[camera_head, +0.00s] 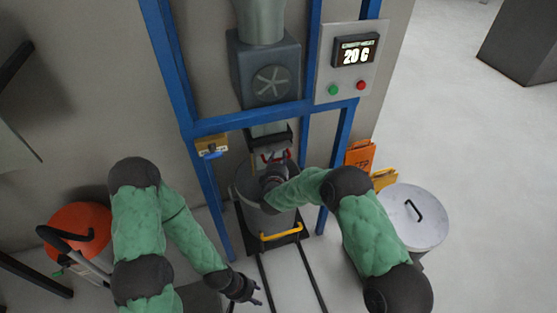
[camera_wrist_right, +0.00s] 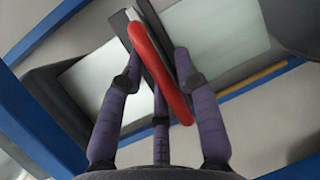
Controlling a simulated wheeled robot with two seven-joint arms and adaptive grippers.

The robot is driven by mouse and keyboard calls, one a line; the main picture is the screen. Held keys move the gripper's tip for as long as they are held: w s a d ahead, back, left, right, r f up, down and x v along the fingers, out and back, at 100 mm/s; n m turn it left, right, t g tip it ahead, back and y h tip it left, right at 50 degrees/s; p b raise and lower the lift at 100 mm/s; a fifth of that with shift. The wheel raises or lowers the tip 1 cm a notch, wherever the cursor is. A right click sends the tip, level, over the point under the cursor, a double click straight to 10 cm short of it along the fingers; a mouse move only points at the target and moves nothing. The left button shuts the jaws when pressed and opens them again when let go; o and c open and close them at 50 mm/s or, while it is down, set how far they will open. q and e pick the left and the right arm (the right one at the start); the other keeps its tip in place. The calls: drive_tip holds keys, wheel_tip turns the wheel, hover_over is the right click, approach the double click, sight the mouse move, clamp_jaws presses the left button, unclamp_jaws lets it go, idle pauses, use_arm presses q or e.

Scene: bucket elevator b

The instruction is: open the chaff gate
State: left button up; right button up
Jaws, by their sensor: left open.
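The chaff gate appears to be the dark-framed part (camera_head: 269,136) below the grey spout, with a red handle (camera_head: 267,156) under it. In the right wrist view the red handle (camera_wrist_right: 160,70) slants between the purple fingers of my right gripper (camera_wrist_right: 157,58). The fingers are bent in against the bar and look shut on it. In the head view my right gripper (camera_head: 275,162) is largely hidden by its own wrist, above the grey bucket (camera_head: 248,190). My left gripper (camera_head: 258,294) is open and empty, low in front of the bucket, away from the gate.
A blue frame (camera_head: 235,124) surrounds the spout. The bucket has a yellow handle (camera_head: 281,236) and stands by floor rails (camera_head: 265,265). A lidded bin (camera_head: 413,222) and orange signs (camera_head: 361,155) stand right.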

clamp_jaws()
drive_tip(key=s+d+p, duration=0.3)
drive_tip(key=s, duration=0.6)
drive_tip(key=shift+d, duration=0.1)
unclamp_jaws()
drive_tip(key=s+r, duration=0.2)
drive_tip(key=s, duration=0.9)
drive_tip(key=shift+s+a+r, duration=0.15)
drive_tip(key=shift+s+a, duration=0.1)
drive_tip(key=shift+s, duration=0.1)
